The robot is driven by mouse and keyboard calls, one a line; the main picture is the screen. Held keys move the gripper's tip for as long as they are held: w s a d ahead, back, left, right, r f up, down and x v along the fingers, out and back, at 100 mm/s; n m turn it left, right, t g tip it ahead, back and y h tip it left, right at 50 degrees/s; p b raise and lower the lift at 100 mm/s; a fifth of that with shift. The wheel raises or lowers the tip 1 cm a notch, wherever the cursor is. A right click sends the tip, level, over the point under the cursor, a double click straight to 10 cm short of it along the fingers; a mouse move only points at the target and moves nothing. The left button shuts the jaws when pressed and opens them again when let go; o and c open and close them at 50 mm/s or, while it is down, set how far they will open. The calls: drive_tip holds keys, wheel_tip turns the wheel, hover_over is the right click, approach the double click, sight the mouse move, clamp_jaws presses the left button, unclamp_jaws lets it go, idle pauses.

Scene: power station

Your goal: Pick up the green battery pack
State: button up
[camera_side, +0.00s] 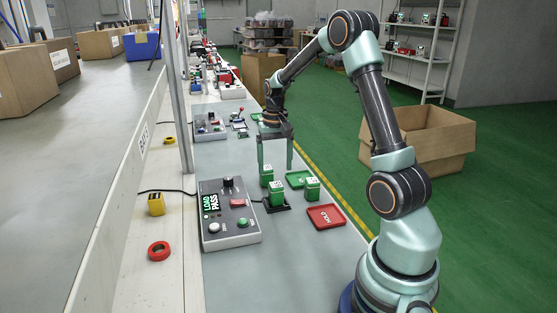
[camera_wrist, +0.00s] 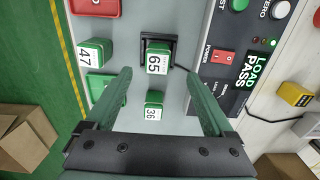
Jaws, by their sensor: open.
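Three green battery packs with white numbered tops stand on the grey bench. Pack 36 (camera_wrist: 154,105) stands alone and also shows in the side view (camera_side: 267,175). Pack 65 (camera_wrist: 157,58) sits in a black holder beside the tester, in the side view too (camera_side: 277,194). Pack 47 (camera_wrist: 93,52) stands near the green tray and shows at right in the side view (camera_side: 312,189). My gripper (camera_side: 275,161) points down above the bench, open and empty, near pack 36. In the wrist view pack 36 appears between my open fingers (camera_wrist: 158,76), with no visible contact.
A grey tester (camera_side: 230,214) reading "LOAD PASS" stands left of the packs. A green tray (camera_side: 298,179) and a red HOLD tray (camera_side: 326,216) lie on the bench. A yellow block (camera_side: 156,204) and red tape roll (camera_side: 159,250) sit farther left. A cardboard box (camera_side: 430,140) is on the floor.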

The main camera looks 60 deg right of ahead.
sight(276, 185)
wheel_tip(276, 185, down, 9)
drive_tip(key=shift+s+d+r, duration=0.1)
drive_tip(key=shift+d, duration=0.05)
idle(0.4)
clamp_jaws()
